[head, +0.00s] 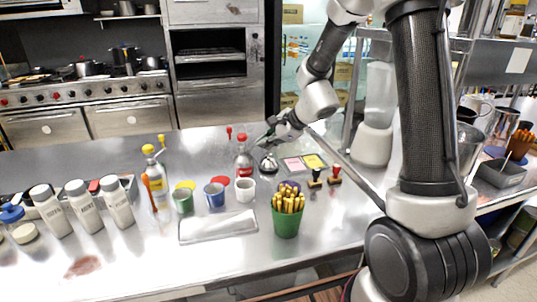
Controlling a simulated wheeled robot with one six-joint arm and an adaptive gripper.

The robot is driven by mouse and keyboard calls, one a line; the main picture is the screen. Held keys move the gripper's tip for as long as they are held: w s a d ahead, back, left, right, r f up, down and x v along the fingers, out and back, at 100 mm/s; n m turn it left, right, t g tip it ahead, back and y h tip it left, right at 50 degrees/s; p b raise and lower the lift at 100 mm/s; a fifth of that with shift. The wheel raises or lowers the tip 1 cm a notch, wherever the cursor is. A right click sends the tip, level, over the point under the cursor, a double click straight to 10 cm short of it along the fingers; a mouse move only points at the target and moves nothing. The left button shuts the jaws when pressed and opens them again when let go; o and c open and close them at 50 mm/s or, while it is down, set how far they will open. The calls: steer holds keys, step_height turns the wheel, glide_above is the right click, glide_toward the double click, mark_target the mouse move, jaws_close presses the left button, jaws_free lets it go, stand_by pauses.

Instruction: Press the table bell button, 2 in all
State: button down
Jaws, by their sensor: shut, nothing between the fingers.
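The table bell (268,164) is a small silver dome on the steel counter, just right of a clear bottle with a red cap. My gripper (262,146) is shut and empty. It reaches in from the right and appears close above the bell. I cannot tell whether its fingertips touch the bell's button, which is too small to make out.
Close by stand the red-capped bottle (244,160), a white cup (245,190), a blue cup (214,195) and two stamps (334,175). Pink and yellow pads (314,161) lie right of the bell. A green pot (286,221) and a metal tray (218,226) are nearer.

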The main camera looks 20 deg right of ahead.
mark_target(267, 155)
steer(key=shift+r, duration=2.5)
